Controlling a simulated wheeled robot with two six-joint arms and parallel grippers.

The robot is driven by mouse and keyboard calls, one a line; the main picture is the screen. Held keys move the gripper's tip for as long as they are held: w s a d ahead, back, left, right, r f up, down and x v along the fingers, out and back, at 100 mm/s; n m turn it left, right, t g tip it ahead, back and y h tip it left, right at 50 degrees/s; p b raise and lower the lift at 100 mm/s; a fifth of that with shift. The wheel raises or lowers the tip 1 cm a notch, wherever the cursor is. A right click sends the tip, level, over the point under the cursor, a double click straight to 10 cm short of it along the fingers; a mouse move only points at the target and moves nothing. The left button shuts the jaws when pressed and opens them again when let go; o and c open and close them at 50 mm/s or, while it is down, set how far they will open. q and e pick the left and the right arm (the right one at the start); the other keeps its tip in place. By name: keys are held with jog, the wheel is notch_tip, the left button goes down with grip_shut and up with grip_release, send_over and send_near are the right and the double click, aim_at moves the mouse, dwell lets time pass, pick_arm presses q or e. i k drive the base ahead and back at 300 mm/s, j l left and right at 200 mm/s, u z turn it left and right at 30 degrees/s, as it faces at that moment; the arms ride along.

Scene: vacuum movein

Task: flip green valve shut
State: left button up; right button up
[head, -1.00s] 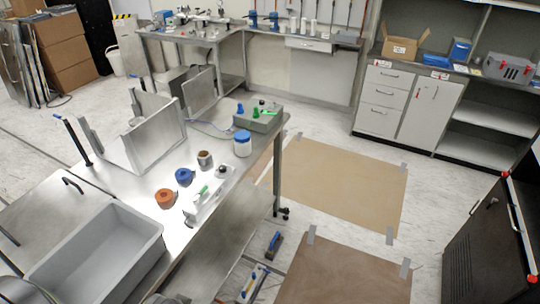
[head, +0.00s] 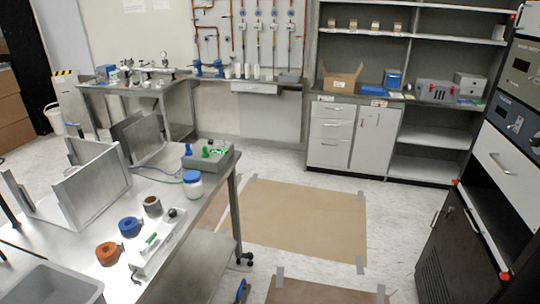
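Two things on the steel bench (head: 100,208) carry green parts. A grey box (head: 225,157) at the bench's far right end has green pieces (head: 206,152) and a blue one on top. Nearer, a white block (head: 150,254) carries a green lever (head: 151,239) lying slanted along it and a dark round knob (head: 173,212) at its far end. I cannot tell from here which green part is the valve, or whether it is open or shut. Neither of my grippers is in view.
A white jar with a blue lid (head: 194,188), a blue roll (head: 130,227), an orange roll (head: 108,253) and a grey bin (head: 50,288) are on the bench. Brown floor sheet (head: 300,218) lies right of it. Wall piping (head: 258,32) and shelves stand behind; a dark rack (head: 455,245) is at right.

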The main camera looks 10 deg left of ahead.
aim_at(143, 251)
jog(key=u, duration=1.3)
